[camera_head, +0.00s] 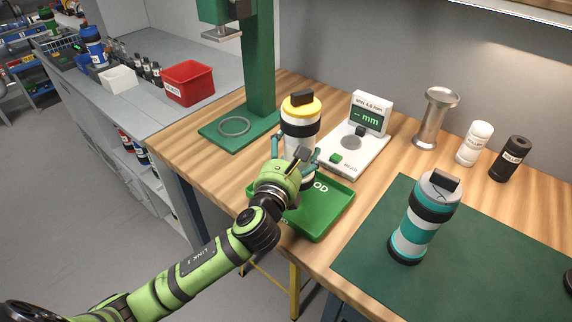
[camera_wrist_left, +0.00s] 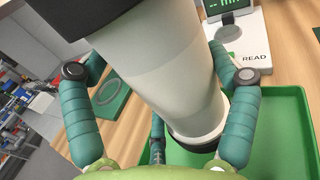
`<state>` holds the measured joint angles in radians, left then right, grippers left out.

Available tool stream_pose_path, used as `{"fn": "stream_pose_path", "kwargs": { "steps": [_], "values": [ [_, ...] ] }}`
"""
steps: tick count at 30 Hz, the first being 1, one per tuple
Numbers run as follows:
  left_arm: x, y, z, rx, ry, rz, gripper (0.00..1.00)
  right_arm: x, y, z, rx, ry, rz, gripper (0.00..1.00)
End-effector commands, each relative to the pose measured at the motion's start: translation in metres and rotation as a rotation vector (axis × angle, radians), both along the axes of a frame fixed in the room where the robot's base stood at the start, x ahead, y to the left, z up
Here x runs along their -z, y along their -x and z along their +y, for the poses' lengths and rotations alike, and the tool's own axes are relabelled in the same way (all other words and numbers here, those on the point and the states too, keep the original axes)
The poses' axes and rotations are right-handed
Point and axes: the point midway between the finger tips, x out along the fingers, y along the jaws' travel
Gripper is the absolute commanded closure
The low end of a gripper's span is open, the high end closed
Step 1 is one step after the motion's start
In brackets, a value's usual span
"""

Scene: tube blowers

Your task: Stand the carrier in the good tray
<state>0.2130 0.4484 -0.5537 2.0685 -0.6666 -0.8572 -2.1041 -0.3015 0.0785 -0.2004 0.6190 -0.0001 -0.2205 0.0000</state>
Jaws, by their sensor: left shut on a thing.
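A white carrier with a yellow top and black bands (camera_head: 301,113) stands upright over the green good tray (camera_head: 325,222). My left gripper (camera_head: 294,160) is shut on the white carrier, with its fingers around the body. In the left wrist view the carrier's pale body (camera_wrist_left: 170,75) fills the middle between the teal fingers (camera_wrist_left: 160,100). Its dark lower end is over the green tray (camera_wrist_left: 285,120); I cannot tell whether it touches the tray floor. A second carrier, teal and white with a grey top (camera_head: 424,216), stands on the green mat. My right gripper is not in view.
A gauge with a "mm" display (camera_head: 362,125) stands just behind the tray. A green press (camera_head: 258,70) is at the back left. A metal funnel-like stand (camera_head: 434,118), a white bottle (camera_head: 474,143) and a black bottle (camera_head: 510,158) stand along the wall. The green mat (camera_head: 480,275) has free room.

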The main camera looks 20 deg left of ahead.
Motion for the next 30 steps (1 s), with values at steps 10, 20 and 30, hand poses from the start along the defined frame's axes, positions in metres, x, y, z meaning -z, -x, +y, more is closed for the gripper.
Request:
{"fn": "stream_pose_path", "kwargs": {
  "steps": [10,20,30],
  "values": [
    [0.029,-0.006,0.020,0.001,0.003,0.000,0.55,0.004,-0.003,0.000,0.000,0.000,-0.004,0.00],
    [0.052,-0.006,0.020,0.002,0.002,-0.004,0.55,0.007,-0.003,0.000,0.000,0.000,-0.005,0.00],
    [0.056,-0.006,0.020,0.002,0.001,0.000,0.00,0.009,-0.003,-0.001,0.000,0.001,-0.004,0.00]
  ]
}}
